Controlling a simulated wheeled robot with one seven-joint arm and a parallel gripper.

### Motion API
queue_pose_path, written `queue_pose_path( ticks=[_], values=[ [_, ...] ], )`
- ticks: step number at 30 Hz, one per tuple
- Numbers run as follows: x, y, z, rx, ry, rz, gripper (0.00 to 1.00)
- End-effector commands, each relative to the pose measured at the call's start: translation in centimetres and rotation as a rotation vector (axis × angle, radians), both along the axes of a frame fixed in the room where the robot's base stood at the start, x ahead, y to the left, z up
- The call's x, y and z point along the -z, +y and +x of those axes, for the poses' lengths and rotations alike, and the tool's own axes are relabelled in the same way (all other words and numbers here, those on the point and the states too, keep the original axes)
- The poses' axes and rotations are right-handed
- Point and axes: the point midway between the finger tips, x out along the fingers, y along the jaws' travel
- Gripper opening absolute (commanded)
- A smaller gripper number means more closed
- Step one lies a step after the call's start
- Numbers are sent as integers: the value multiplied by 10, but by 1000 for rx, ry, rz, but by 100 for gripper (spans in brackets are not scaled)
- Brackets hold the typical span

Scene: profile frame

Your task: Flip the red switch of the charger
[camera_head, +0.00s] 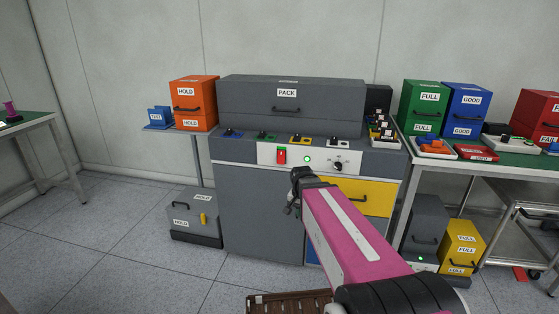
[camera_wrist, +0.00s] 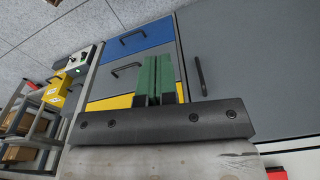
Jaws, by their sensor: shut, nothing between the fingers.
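The red switch (camera_head: 282,156) sits at the left end of a white panel (camera_head: 318,158) on the front of the grey cabinet. A lit green lamp (camera_head: 307,159) and a black knob (camera_head: 338,166) are to its right. My gripper (camera_head: 292,207) is in front of the cabinet, below and a little right of the switch, apart from it. In the wrist view its green fingers (camera_wrist: 157,65) are together and empty, over the cabinet front. A red piece (camera_wrist: 276,173) shows at that view's lower right edge; I cannot tell whether it is the switch.
The grey PACK box (camera_head: 290,108) tops the cabinet. A yellow drawer (camera_head: 368,196) is right of my gripper. Another unit with a green light (camera_head: 421,260) stands low at right. A HOLD bin (camera_head: 190,216) is on the floor at left. Open floor (camera_head: 130,235) lies left.

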Motion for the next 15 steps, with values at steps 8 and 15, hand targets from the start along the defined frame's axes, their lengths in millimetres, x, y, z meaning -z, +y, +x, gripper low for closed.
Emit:
queue_pose_path(
  ticks=[8,15],
  values=[
    [-62,24,67,416,-75,22,0],
    [-122,46,114,780,-141,66,0]
  ],
)
